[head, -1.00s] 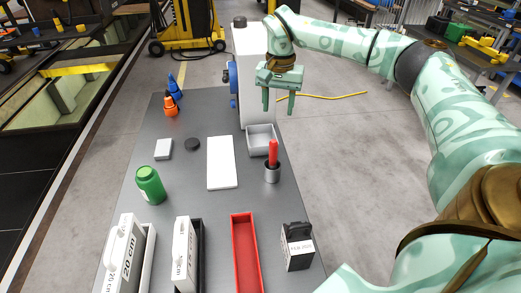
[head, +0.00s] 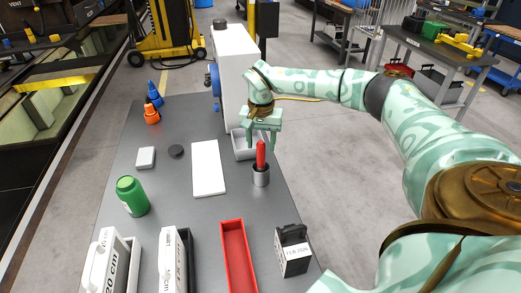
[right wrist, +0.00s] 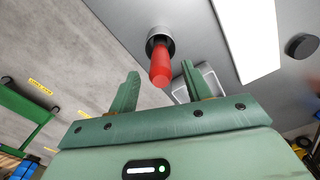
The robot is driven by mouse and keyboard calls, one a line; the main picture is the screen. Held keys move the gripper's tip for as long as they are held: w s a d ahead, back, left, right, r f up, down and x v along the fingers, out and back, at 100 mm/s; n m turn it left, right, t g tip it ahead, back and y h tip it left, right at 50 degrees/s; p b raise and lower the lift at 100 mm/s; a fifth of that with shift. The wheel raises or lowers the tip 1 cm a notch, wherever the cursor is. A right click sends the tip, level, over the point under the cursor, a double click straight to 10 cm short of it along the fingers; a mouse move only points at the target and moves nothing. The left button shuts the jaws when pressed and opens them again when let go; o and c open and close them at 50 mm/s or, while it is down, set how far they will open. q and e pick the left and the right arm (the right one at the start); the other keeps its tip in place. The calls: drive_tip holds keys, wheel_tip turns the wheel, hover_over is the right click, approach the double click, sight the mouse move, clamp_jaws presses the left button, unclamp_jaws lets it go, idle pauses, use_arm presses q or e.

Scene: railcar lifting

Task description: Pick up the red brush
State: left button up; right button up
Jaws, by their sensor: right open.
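My right gripper (head: 263,142) is open and empty, above and just behind the brush in the head view. In the right wrist view its two fingers (right wrist: 159,82) are spread apart, and neither visibly touches the brush. My left gripper is not in view.
A white slab (head: 208,183), a green jar (head: 132,197), a red tray (head: 237,262) and a black-and-white box (head: 293,254) share the table. A tall white machine (head: 235,62) stands at the back.

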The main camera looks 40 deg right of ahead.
sight(261, 162)
wheel_tip(261, 162, down, 3)
drive_tip(key=shift+r, duration=0.1)
clamp_jaws()
drive_tip(key=shift+r, duration=0.15)
